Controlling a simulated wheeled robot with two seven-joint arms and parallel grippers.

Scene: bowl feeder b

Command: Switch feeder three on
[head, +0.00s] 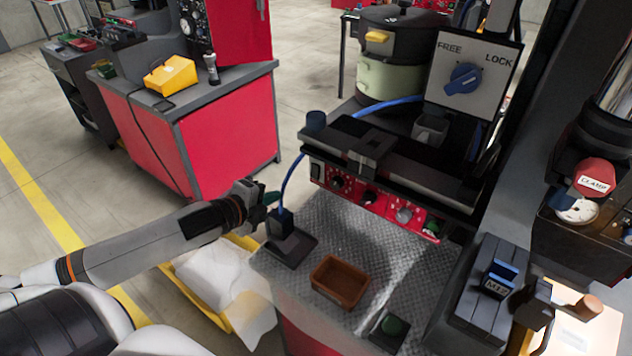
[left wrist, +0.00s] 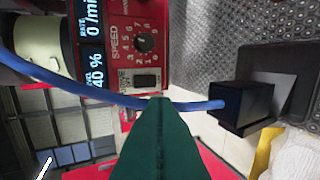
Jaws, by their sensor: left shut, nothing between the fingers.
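The feeder's red control panel (head: 368,198) runs along the front of the black unit, with several knobs. In the left wrist view the panel (left wrist: 122,42) carries a SPEED knob (left wrist: 144,42), a blue-lit display (left wrist: 95,65) reading "0/min" and "40 %", and a small dark rocker switch (left wrist: 146,80). I cannot tell which way the rocker is tipped, and no feeder number is legible. My left gripper (head: 270,198) is shut and empty, to the left of the panel's left end. Its green fingertips (left wrist: 156,102) appear just below the switch in the wrist view; contact is unclear. My right gripper is not in view.
A blue cable (left wrist: 75,88) crosses near my left fingertips to a black block (left wrist: 243,106). A FREE/LOCK knob (head: 464,79) stands behind. A bagged yellow bin (head: 215,285) lies below my left arm.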

